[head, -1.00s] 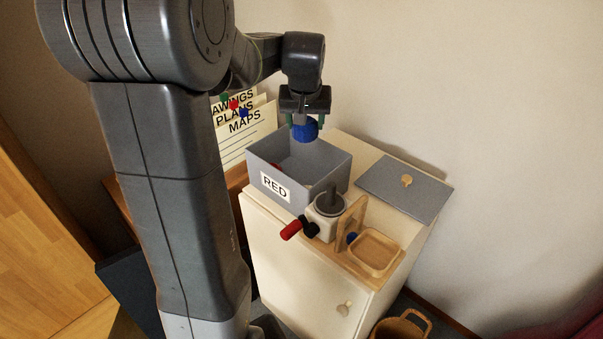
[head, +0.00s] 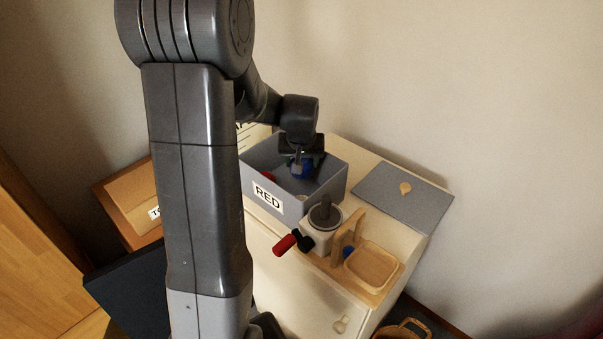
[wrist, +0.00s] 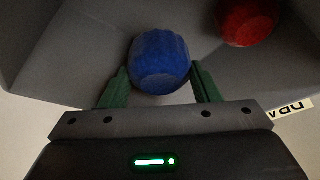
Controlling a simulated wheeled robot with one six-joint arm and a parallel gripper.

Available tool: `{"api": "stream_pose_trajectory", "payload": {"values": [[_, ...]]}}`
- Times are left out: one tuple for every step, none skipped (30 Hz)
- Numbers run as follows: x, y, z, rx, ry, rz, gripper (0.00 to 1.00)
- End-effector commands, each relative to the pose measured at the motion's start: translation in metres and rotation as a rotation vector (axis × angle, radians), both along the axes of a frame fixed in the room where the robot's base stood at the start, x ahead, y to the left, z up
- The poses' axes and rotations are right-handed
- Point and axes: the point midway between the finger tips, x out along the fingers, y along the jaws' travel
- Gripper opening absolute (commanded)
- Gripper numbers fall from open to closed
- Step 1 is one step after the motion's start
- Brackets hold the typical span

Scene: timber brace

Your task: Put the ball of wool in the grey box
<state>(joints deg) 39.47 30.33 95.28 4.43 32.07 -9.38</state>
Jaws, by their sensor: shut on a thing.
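The grey box (head: 333,184) stands open on the cream cabinet, with a label reading RED on its front. My gripper (head: 302,165) reaches down into the box from above. It is shut on a blue faceted ball (head: 306,171), which I take to be the ball of wool. In the wrist view the blue ball (wrist: 160,62) sits between the green fingers of my gripper (wrist: 158,82), inside the grey walls. A red ball (head: 267,177) lies in the box and shows in the wrist view (wrist: 248,20), apart from the blue one.
A grey lid (head: 404,194) with a wooden knob lies right of the box. A grinder-like device (head: 323,222) with a red handle (head: 285,244) stands in front. A wooden stand with a square tray (head: 372,266) is beside it. A basket (head: 403,330) is below.

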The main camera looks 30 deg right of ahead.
Motion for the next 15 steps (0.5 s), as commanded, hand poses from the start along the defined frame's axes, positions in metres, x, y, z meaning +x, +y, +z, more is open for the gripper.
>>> {"api": "stream_pose_trajectory", "payload": {"values": [[0.000,0.000,-0.004,0.001,0.001,0.000,0.34],[0.000,0.000,-0.006,0.001,0.002,0.000,0.34],[0.000,0.000,-0.012,0.002,0.003,0.000,0.34],[-0.001,0.000,-0.016,0.002,0.003,0.000,0.34],[-0.001,0.001,-0.022,0.003,0.004,0.000,0.34],[-0.001,0.000,-0.029,0.003,0.004,0.000,0.34],[-0.001,0.000,-0.033,0.003,0.004,0.000,0.34],[-0.001,0.000,-0.037,0.002,0.003,0.000,0.34],[-0.001,0.000,-0.042,0.002,0.003,0.000,0.34],[0.000,0.000,-0.044,0.002,0.003,0.000,0.34],[0.000,0.000,-0.045,0.001,0.002,0.000,0.34],[0.000,0.000,-0.047,-0.001,0.001,0.000,0.34],[0.000,0.000,-0.047,-0.001,0.000,0.000,0.34],[0.000,0.000,-0.047,-0.001,0.000,0.000,0.34],[0.000,0.000,-0.047,-0.001,0.000,0.000,0.34]]}}
